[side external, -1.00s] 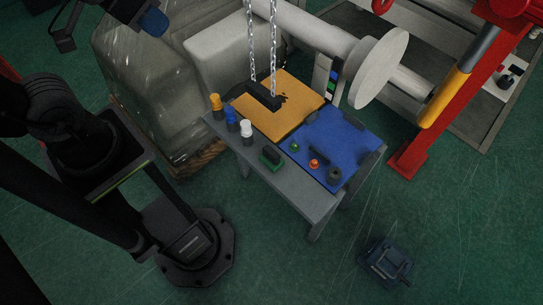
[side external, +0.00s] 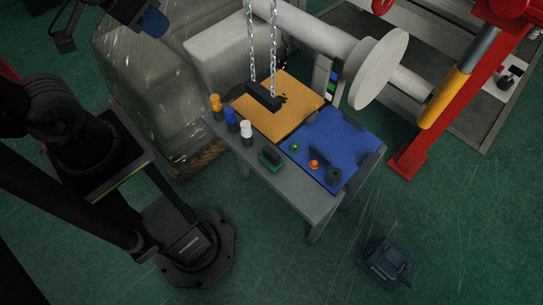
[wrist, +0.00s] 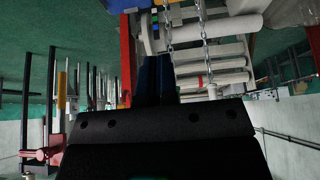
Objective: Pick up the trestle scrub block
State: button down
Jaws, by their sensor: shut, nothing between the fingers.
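A green block with a dark top (side external: 271,158), which looks like the scrub block, lies on the front part of the grey trestle table (side external: 290,186) in the side view. It is right of the white bottle and in front of the orange mat. My gripper (side external: 154,22) is at the upper left of the side view, far from the block and apart from everything on the table. Its blue fingers (wrist: 153,80) are together and empty in the wrist view. The block cannot be made out in the wrist view.
Orange, blue and white bottles (side external: 246,129) stand left of the block. A black bar on chains (side external: 273,50) hangs over the orange mat (side external: 288,118). A blue mat (side external: 338,139) with small items is at right. A wrapped pallet load (side external: 150,90) stands behind left.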

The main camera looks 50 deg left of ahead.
jog(key=c, duration=1.8)
grip_release()
jog(key=o, duration=1)
jog(key=shift+c, duration=0.2)
jog(key=m+g+y, duration=0.2)
jog(key=m+g, duration=0.2)
jog(key=m, duration=0.6)
send_over(272, 153)
jog(key=s+a, duration=0.1)
jog(key=a, duration=0.1)
jog(key=s+d+f+x, duration=0.1)
jog(key=s+d+x, duration=0.1)
jog(key=x, duration=1.1)
jog(key=d+f+m+g+y, duration=0.1)
jog(key=d+f+m, duration=0.3)
jog(key=f, duration=0.6)
jog(key=d+f+m+g+y, duration=0.1)
jog(key=d+f+m, duration=0.25)
jog(key=f, duration=0.55)
jog(key=shift+m+y, duration=0.25)
jog(key=shift+y, duration=0.05)
jog(key=x, duration=0.6)
jog(key=w+x, duration=0.1)
jog(key=x, duration=0.2)
jog(key=shift+d, duration=0.1)
jog(key=shift+w+x, duration=0.2)
jog(key=shift+x, duration=1.25)
jog(key=shift+w+x, duration=0.15)
jog(key=shift+x, duration=1.3)
